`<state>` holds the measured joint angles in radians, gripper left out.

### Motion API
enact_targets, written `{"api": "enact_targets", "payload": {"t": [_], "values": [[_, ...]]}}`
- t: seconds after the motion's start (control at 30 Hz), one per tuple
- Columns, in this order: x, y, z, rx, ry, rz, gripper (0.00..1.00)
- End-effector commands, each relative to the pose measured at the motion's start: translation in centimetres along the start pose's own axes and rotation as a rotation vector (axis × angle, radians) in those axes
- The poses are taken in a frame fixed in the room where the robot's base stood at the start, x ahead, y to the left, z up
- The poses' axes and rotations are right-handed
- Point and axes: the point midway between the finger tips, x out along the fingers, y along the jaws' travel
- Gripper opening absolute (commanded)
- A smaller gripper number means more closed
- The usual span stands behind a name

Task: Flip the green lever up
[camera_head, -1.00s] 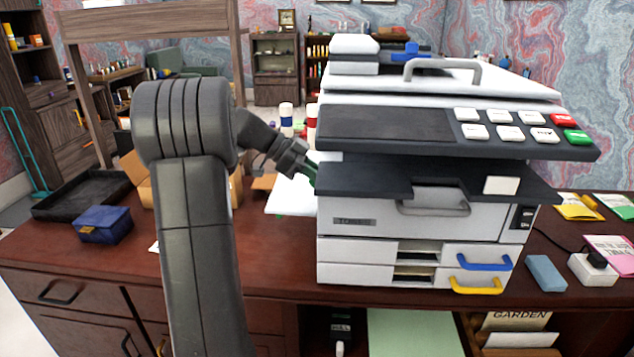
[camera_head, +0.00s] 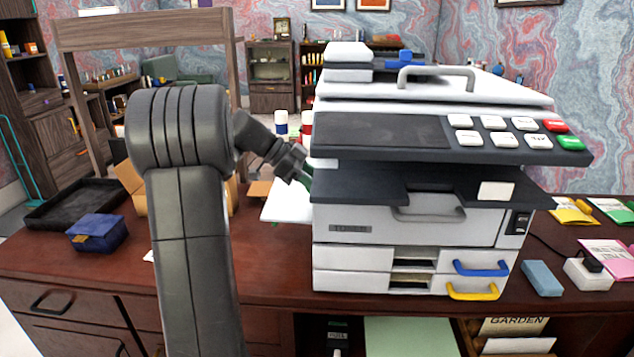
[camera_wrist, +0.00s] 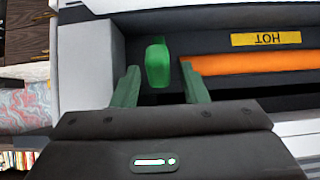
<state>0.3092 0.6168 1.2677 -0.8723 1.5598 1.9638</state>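The green lever (camera_wrist: 158,62) shows in the wrist view inside an opening of the printer, a rounded upright tab. My gripper (camera_wrist: 160,82) is open, with its two green fingers on either side of the lever and a visible gap to each. I cannot tell how deep the lever sits between the fingertips. In the head view, my gripper (camera_head: 307,176) reaches to the left side of the large printer (camera_head: 365,225), where the printer partly hides it. The lever is hidden in that view.
An orange roller (camera_wrist: 240,63) lies right beside the fingers, below a yellow "HOT" label (camera_wrist: 266,38). The printer's walls surround the opening closely. A blue box (camera_head: 96,233) and a black tray (camera_head: 75,197) are on the desk's left side.

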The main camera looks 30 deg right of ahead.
Motion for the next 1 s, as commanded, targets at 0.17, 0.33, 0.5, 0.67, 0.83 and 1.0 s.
{"api": "enact_targets", "payload": {"t": [0.17,0.33,0.5,0.67,0.83,1.0], "values": [[-0.8,-0.1,0.0,0.0,0.0,-0.002,0.4],[-3.8,-0.1,0.0,0.0,-0.001,-0.005,0.4],[-7.9,-0.1,0.0,0.0,0.0,-0.005,0.4],[-11.1,-0.1,0.0,0.0,-0.001,-0.003,0.4],[-13.2,0.0,0.0,0.0,0.0,-0.001,0.4],[-13.8,0.0,0.0,0.0,0.0,0.0,0.4]]}}
